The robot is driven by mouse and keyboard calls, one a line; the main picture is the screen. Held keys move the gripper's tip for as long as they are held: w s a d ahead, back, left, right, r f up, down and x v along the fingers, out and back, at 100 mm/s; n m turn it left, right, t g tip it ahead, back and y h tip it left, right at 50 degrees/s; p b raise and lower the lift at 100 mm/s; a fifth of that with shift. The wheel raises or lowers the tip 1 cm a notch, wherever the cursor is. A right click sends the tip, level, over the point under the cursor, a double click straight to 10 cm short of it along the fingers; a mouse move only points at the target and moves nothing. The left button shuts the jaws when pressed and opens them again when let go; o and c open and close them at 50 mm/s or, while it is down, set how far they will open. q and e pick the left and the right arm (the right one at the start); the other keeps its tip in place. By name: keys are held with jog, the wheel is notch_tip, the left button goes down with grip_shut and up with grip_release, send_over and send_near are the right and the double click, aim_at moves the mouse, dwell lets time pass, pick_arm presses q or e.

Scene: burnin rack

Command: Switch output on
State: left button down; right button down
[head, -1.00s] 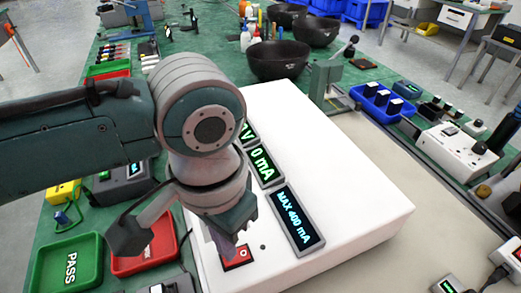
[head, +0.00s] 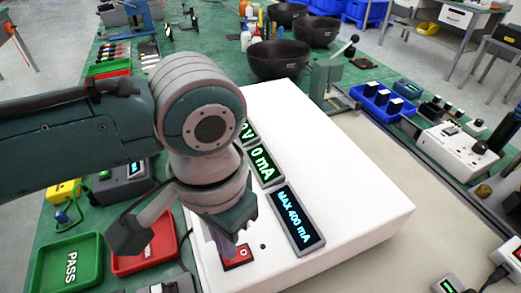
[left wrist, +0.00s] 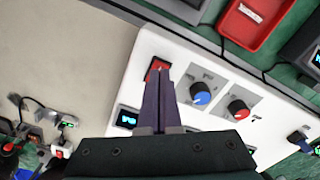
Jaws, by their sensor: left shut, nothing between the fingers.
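The white power supply box (head: 350,215) lies on the bench, with lit displays reading 0 mA (head: 263,163) and MAX 400 mA (head: 297,217). A red rocker switch (head: 238,257) marked 0 sits near its front edge. My left gripper (head: 228,250) is shut and empty, its fingertips pointing down at the switch, just beside or on it; contact cannot be told. In the left wrist view the fingers (left wrist: 158,90) reach to the red switch (left wrist: 156,68) and partly cover it. A blue knob (left wrist: 200,93) and a red knob (left wrist: 238,108) are on the same face. My right gripper is out of view.
A green PASS tray (head: 68,262) and a red tray (head: 145,250) lie left of the box. Black bowls (head: 278,60) stand behind it. A blue bin (head: 383,101) is at the back right. The pale surface right of the box is largely clear.

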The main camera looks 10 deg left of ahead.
pick_arm(q)
jog(key=shift+f+b, duration=0.6)
jog(key=shift+f, duration=0.3)
dwell(0.6)
notch_tip(320, 180, up, 7)
jog(key=p, duration=0.8)
dwell(0.5)
jog(key=s+d+r+h, duration=0.2)
jog(key=s+d+h, duration=0.1)
jog(key=s+d, duration=0.25)
jog(key=s+a+r+n+t+y, duration=0.1)
jog(key=s+a+r+n+t, duration=0.15)
jog(key=a, duration=0.45)
jog(key=s+a+r+n+t+y, duration=0.1)
jog(key=s+a+r, duration=0.3)
jog(key=a, duration=0.3)
notch_tip(320, 180, up, 29)
jog(key=p, duration=2.9)
jog(key=shift+a+y, duration=0.4)
